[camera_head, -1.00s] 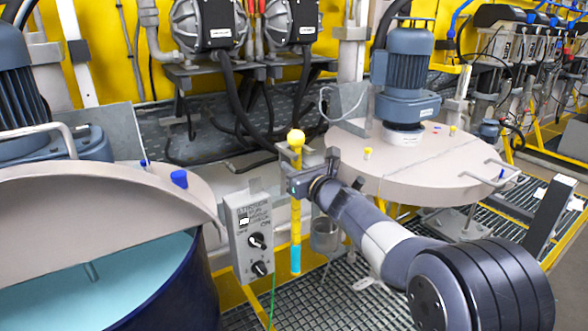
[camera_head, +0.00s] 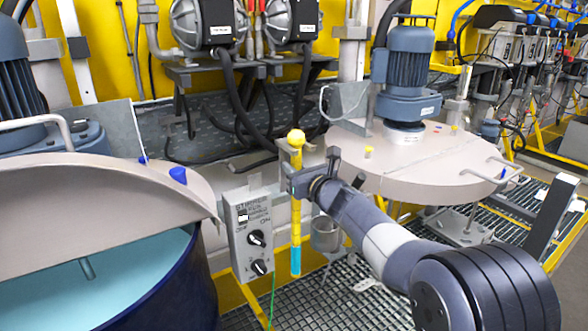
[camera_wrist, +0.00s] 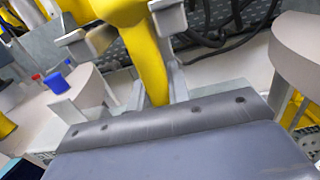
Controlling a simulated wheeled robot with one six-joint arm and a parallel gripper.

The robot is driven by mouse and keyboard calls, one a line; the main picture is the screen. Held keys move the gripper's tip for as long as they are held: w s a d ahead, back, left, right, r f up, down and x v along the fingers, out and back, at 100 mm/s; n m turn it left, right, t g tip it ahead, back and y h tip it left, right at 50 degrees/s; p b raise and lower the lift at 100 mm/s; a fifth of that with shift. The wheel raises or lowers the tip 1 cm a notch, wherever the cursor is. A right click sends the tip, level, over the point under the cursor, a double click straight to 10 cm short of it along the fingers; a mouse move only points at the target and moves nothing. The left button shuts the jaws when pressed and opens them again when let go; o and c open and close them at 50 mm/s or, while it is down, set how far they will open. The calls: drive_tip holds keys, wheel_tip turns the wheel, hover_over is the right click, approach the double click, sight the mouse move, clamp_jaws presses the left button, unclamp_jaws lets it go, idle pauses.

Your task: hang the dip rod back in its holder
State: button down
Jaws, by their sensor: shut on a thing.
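The dip rod is a yellow rod (camera_head: 296,215) with a round knob on top and a light-blue lower end. It hangs nearly upright in the head view, between the blue drum and the round-lidded drum. My gripper (camera_head: 297,184) is shut on it below the knob. In the wrist view, the yellow rod (camera_wrist: 154,75) runs down between the grey jaws. Grey prongs (camera_wrist: 168,18) show beside the rod's top, apparently the holder; a grey bracket (camera_head: 284,153) is close by the knob in the head view. I cannot tell whether the knob rests on it.
A grey switch box (camera_head: 251,236) stands just left of the rod. A grey metal cup (camera_head: 326,236) hangs close on its right. The open blue drum (camera_head: 165,300) is at left; a beige round lid (camera_head: 425,165) with a motor is at right. Hoses hang behind.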

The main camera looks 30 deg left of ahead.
drive_tip(key=c, duration=1.3)
unclamp_jaws()
drive_tip(key=shift+o, duration=0.2)
drive_tip(key=shift+d, duration=0.1)
drive_tip(key=b+v, duration=0.3)
drive_tip(key=v, duration=0.7)
drive_tip(key=shift+s+d+b, duration=0.2)
drive_tip(key=shift+d+b, duration=0.1)
drive_tip(key=shift+b, duration=0.05)
drive_tip(key=shift+a, duration=0.1)
drive_tip(key=p+x, duration=0.2)
drive_tip(key=x, duration=0.3)
drive_tip(key=p+x, duration=0.2)
drive_tip(key=x, duration=0.4)
drive_tip(key=shift+r, duration=0.2)
drive_tip(key=shift+r+p, duration=0.2)
drive_tip(key=shift+p, duration=0.2)
